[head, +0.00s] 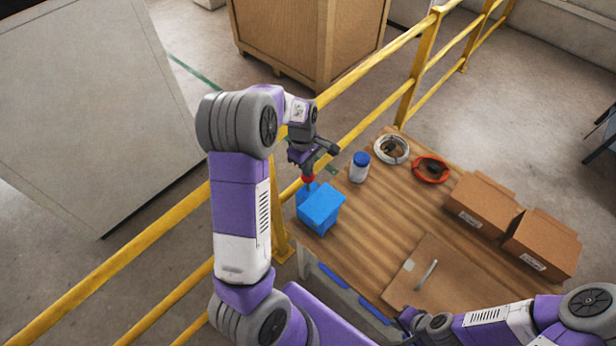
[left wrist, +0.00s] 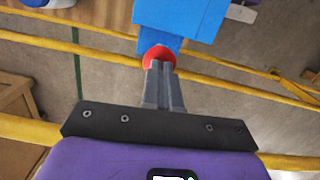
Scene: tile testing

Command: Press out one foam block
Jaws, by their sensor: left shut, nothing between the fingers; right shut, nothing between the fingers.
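A blue box-shaped device (head: 321,212) stands at the table's near left corner, with a lower blue part on its left side. A round red knob (left wrist: 158,54) sits at that lower part. My left gripper (head: 308,170) is shut and empty, with its fingertips at the red knob, seemingly touching it. In the left wrist view the closed fingers (left wrist: 163,75) point straight at the knob. My right gripper (head: 408,318) is shut and empty, low at the table's front edge and partly hidden by its arm. No separate foam block can be made out.
A white jar with a blue lid (head: 360,166) stands behind the device. A wire coil (head: 391,149), a red ring-shaped item (head: 431,169) and two cardboard boxes (head: 484,205) are further right. A brown board (head: 450,275) lies in front. A yellow railing (head: 360,72) runs behind the table.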

